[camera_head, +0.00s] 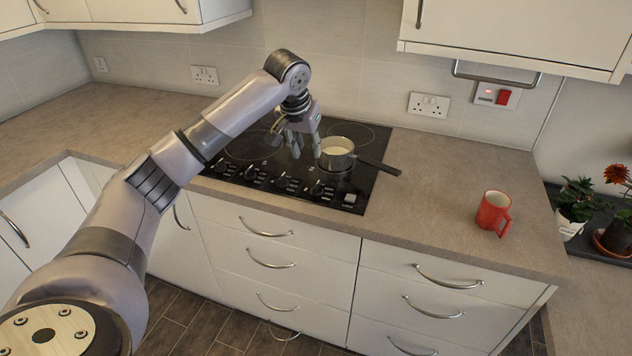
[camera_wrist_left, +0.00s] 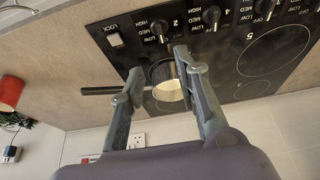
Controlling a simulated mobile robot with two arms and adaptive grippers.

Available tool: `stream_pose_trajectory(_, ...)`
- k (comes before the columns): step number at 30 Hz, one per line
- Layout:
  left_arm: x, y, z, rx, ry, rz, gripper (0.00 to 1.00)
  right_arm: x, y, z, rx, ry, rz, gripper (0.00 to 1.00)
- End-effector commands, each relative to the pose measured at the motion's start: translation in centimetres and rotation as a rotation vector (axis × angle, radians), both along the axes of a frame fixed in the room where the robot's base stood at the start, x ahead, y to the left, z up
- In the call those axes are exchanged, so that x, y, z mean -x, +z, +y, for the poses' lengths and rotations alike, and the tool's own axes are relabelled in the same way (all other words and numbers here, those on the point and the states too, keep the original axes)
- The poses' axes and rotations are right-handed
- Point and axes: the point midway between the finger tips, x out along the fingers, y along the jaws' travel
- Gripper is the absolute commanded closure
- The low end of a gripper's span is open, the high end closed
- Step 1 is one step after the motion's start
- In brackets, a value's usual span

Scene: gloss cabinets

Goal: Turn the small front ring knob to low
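The black hob (camera_head: 240,150) is set in the worktop. A row of black knobs (camera_head: 317,190) runs along its front edge. In the left wrist view the knobs (camera_wrist_left: 160,29) appear upside down at the top, with OFF, LOW, MED and HIGH labels. Their pointer settings are too small to read surely. A small saucepan (camera_head: 337,150) with pale contents stands on the right part of the hob. My left gripper (camera_head: 306,148) is above the hob, left of the saucepan and behind the knobs. Its fingers (camera_wrist_left: 158,62) are apart and empty, touching no knob. My right gripper is out of view.
The saucepan's dark handle (camera_head: 378,166) points right over the hob edge. A lock switch (camera_head: 349,199) sits at the front right corner. A red mug (camera_head: 493,212) stands on the worktop to the right. Drawers (camera_head: 270,235) lie below; wall cupboards (camera_head: 520,35) hang above.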

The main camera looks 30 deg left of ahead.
Motion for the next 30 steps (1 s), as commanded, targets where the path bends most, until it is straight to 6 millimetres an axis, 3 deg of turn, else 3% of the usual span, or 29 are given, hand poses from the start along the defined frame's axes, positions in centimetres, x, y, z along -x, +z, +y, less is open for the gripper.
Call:
stream_pose_trajectory(5, -0.5, -1.0, 0.3, 0.003, 0.008, 0.003, 0.7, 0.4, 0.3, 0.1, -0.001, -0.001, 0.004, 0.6)
stream_pose_trajectory(24, -5.4, -13.1, 1.4, 0.002, 0.007, 0.001, 0.7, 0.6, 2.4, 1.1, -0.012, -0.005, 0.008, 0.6)
stream_pose_trajectory(30, -6.2, -15.1, 1.6, 0.002, 0.006, -0.001, 0.7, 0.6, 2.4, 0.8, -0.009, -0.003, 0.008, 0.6)
